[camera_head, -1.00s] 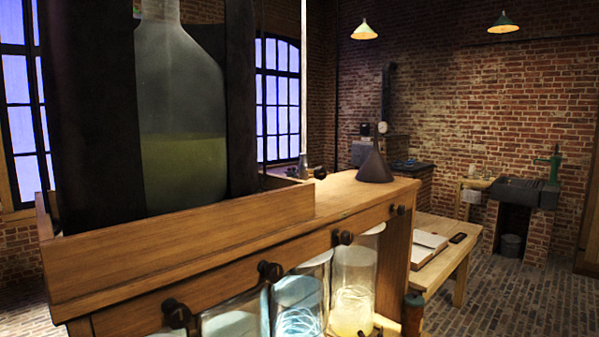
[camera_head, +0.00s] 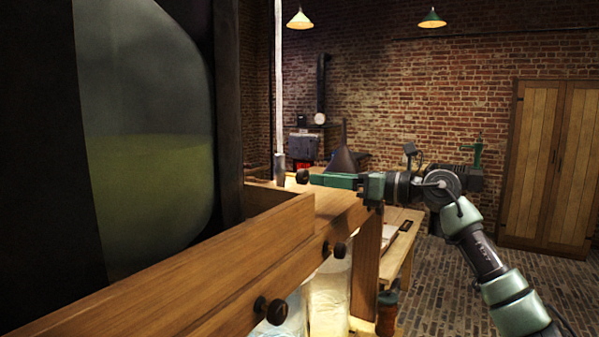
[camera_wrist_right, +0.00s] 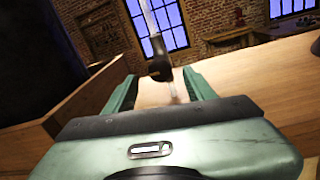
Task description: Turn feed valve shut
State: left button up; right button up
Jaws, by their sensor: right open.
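The feed valve appears to be the dark round knob (camera_head: 302,176) at the foot of a thin upright glass tube (camera_head: 279,80), above the wooden bench top. My right gripper (camera_head: 314,179) reaches in from the right, its fingertips at the knob. In the right wrist view, the knob (camera_wrist_right: 160,68) shows between and slightly beyond the two green fingers of my right gripper (camera_wrist_right: 158,88). The fingers stand apart, with a gap on both sides of the knob. I cannot tell whether either finger touches it. My left gripper is out of view.
A large glass vessel (camera_head: 150,190) of yellow-green liquid stands close at the left behind a wooden rail (camera_head: 190,275). Dark knobs (camera_head: 277,312) line the bench front above glass jars (camera_head: 328,300). A dark cone (camera_head: 343,161) stands behind my right gripper.

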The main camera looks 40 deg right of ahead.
aim_at(307, 177)
jog(key=p+x, duration=0.1)
jog(key=x, duration=0.1)
jog(key=p+x, duration=0.1)
jog(key=x, duration=0.1)
jog(key=shift+r, duration=0.25)
jog(key=shift+w+a+f+p, duration=0.15)
jog(key=shift+w+a+p, duration=0.05)
jog(key=shift+w+p, duration=0.25)
jog(key=shift+w+a+f+p, duration=0.1)
jog(key=shift+w+a+p, duration=0.15)
jog(key=shift+w, duration=0.2)
jog(key=shift+d, duration=0.1)
jog(key=shift+f, duration=0.1)
jog(key=shift+c, duration=1.2)
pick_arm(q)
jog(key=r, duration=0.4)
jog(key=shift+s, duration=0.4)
pick_arm(e)
grip_shut()
